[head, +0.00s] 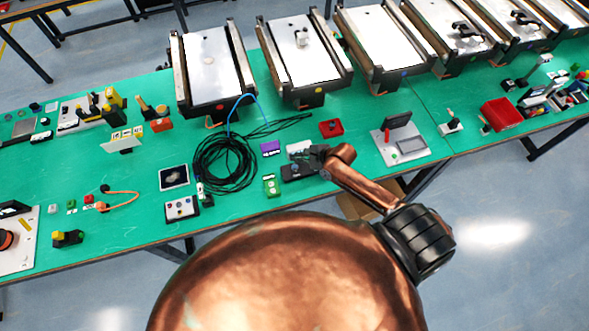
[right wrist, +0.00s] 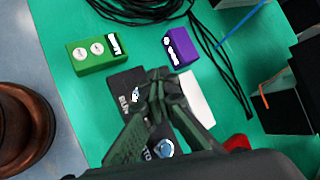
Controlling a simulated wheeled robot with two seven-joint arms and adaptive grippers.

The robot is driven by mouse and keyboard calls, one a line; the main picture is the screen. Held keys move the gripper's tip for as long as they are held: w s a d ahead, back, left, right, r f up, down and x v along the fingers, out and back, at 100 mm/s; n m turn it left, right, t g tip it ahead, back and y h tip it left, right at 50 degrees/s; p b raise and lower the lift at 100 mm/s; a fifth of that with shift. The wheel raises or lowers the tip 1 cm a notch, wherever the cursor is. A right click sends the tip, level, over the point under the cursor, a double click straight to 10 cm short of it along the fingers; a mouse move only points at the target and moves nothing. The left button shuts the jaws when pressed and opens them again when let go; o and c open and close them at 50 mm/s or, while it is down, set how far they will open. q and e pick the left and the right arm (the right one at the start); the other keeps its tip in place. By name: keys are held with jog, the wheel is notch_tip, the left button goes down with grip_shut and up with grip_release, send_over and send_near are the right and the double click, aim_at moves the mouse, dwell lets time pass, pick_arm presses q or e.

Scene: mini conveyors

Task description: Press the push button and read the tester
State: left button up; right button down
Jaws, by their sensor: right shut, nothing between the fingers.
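My right gripper (head: 319,154) is shut and empty. In the right wrist view its fingertips (right wrist: 160,76) are together over a black button box (right wrist: 128,76) with white lettering and silver round buttons, partly hidden by the fingers. I cannot tell whether they touch it. The black box (head: 296,172) lies near the table's front edge in the head view. A green box (head: 271,186) with two white round spots and a white label lies left of it, also in the right wrist view (right wrist: 89,54). I cannot tell which thing is the tester. My left gripper is out of view.
A purple labelled box (head: 270,149), a white block (head: 298,146) and a red button box (head: 331,129) stand nearby. A coiled black cable (head: 224,163) lies to the left. Mini conveyors (head: 301,52) line the back. Green table (head: 130,189) shows between items.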

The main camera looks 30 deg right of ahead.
aim_at(296, 168)
notch_tip(296, 168, down, 4)
jog(key=shift+r+b, duration=0.25)
jog(key=shift+b, duration=1)
jog(key=shift+f, duration=0.8)
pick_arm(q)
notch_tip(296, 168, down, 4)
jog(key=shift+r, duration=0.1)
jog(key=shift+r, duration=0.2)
pick_arm(e)
jog(key=shift+f, duration=0.15)
jog(key=shift+f, duration=0.25)
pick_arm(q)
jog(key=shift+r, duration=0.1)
pick_arm(e)
jog(key=shift+f, duration=0.45)
pick_arm(q)
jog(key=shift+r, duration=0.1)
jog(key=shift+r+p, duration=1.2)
jog(key=shift+p, duration=0.2)
pick_arm(e)
jog(key=shift+r, duration=0.85)
